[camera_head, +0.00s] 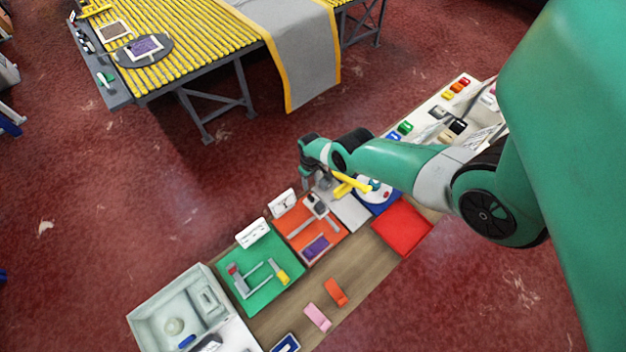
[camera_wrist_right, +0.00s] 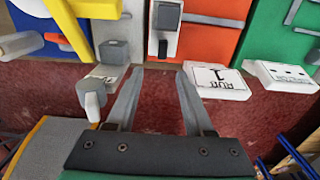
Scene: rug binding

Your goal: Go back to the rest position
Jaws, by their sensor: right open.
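My right gripper (camera_head: 309,182) hangs over the back edge of the wooden bench (camera_head: 361,273), near the grey mat and the orange mat (camera_head: 294,229). In the right wrist view its two grey fingers (camera_wrist_right: 160,75) are spread apart with nothing between them. A white card marked "RUN 1" (camera_wrist_right: 217,80) stands to the right of the fingers, apart from them. My left gripper is not in view.
The green mat (camera_head: 251,301) holds grey clamps. A red mat (camera_head: 402,226), a yellow tool (camera_head: 350,184) and a grey tub (camera_head: 151,306) are also on the bench. Behind stands a yellow roller table (camera_head: 190,40) with a grey yellow-edged rug (camera_head: 300,55). Red floor lies between.

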